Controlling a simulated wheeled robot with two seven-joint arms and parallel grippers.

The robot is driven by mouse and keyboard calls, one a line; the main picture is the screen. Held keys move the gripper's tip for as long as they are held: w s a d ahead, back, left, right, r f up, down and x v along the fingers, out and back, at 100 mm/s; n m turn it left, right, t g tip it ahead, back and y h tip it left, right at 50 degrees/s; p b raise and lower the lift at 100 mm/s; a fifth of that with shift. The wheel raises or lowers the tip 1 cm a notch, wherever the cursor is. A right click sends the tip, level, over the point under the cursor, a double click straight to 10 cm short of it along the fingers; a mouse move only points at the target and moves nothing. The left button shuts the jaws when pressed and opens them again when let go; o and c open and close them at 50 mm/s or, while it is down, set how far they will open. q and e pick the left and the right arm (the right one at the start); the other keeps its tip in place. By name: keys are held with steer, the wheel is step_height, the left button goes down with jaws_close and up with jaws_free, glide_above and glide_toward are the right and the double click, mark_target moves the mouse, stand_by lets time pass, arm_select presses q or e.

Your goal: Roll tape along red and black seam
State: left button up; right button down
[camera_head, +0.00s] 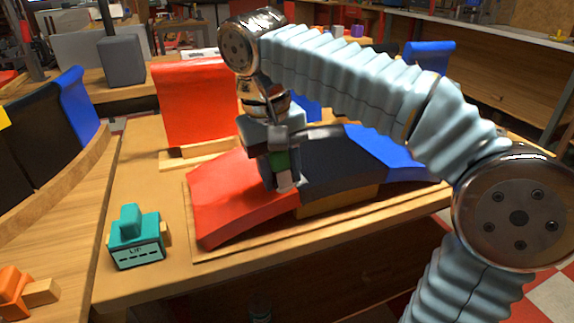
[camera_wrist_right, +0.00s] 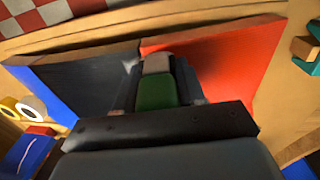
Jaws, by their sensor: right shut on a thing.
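A curved panel lies on a wooden board, with a red section (camera_head: 225,200), a black section (camera_head: 340,168) and a blue section (camera_head: 385,150). The red and black sections meet at a seam, seen in the right wrist view between red (camera_wrist_right: 215,65) and black (camera_wrist_right: 90,85). My right gripper (camera_head: 278,160) is shut on a green tool with a pale end (camera_wrist_right: 155,90). The tool's pale end is over the seam, at or very near the surface; I cannot tell whether it touches. No tape strip is clearly visible. My left gripper is not in view.
A teal block with lettering (camera_head: 137,240) stands on the table left of the panel. An upright red panel (camera_head: 195,105) stands behind. An orange tool (camera_head: 15,290) lies at the lower left. The tabletop around the teal block is clear.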

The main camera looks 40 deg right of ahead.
steer(key=r+p, duration=0.4)
steer(key=shift+w+a, duration=0.15)
steer(key=shift+a, duration=0.05)
steer(key=shift+a+r+b, duration=0.1)
steer(key=shift+b, duration=0.2)
steer(key=shift+w+a+r, duration=0.1)
steer(key=shift+r, duration=0.8)
steer(key=shift+r, duration=0.1)
steer(key=shift+w+a+r, duration=0.1)
steer(key=shift+r, duration=0.6)
steer(key=shift+w+a+r, duration=0.1)
steer(key=shift+r, duration=0.55)
